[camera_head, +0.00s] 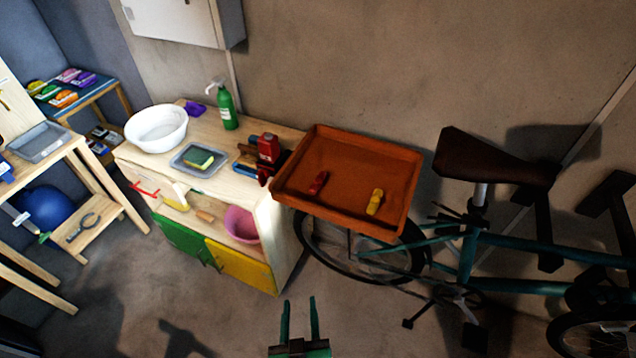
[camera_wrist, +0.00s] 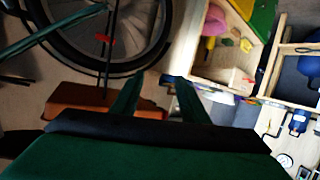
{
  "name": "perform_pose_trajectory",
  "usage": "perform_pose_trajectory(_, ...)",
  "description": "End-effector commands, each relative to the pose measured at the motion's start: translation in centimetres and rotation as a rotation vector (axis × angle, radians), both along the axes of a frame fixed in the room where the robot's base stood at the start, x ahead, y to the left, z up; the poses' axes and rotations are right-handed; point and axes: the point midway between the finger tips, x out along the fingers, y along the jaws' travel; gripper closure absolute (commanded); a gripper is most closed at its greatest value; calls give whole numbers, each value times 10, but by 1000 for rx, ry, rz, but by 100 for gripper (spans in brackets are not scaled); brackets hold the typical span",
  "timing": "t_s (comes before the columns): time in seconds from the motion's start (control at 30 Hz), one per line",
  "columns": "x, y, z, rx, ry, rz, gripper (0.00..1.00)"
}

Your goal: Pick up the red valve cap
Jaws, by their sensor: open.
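A small red cap-like piece (camera_head: 318,183), which looks like the red valve cap, lies on the left side of the orange-brown tray (camera_head: 345,146). A similar yellow piece (camera_head: 375,201) lies to its right in the same tray. My gripper (camera_head: 299,300) is open and empty, low in the head view, in front of and below the tray, well apart from the caps. In the wrist view the open fingers (camera_wrist: 158,82) show with nothing between them. The tray's edge (camera_wrist: 85,97) shows there too, but neither cap can be made out inside it.
A bicycle (camera_head: 467,250) stands beside and below the tray, its saddle (camera_head: 490,158) right of it. Left is a wooden cabinet (camera_head: 285,225) bearing a white bowl (camera_head: 157,127), green bottle (camera_head: 227,108) and red container (camera_head: 268,148). Floor around my gripper looks clear.

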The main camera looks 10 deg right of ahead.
Motion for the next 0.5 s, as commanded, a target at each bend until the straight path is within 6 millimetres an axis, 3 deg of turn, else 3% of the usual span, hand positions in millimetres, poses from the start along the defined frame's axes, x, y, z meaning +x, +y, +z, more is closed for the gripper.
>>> perform_pose_trajectory(0.03,16,1,6,-6,-4,-10,59)
perform_pose_trajectory(0.2,60,-1,23,-25,8,-69,59)
perform_pose_trajectory(0.5,126,-9,73,-19,14,-222,59)
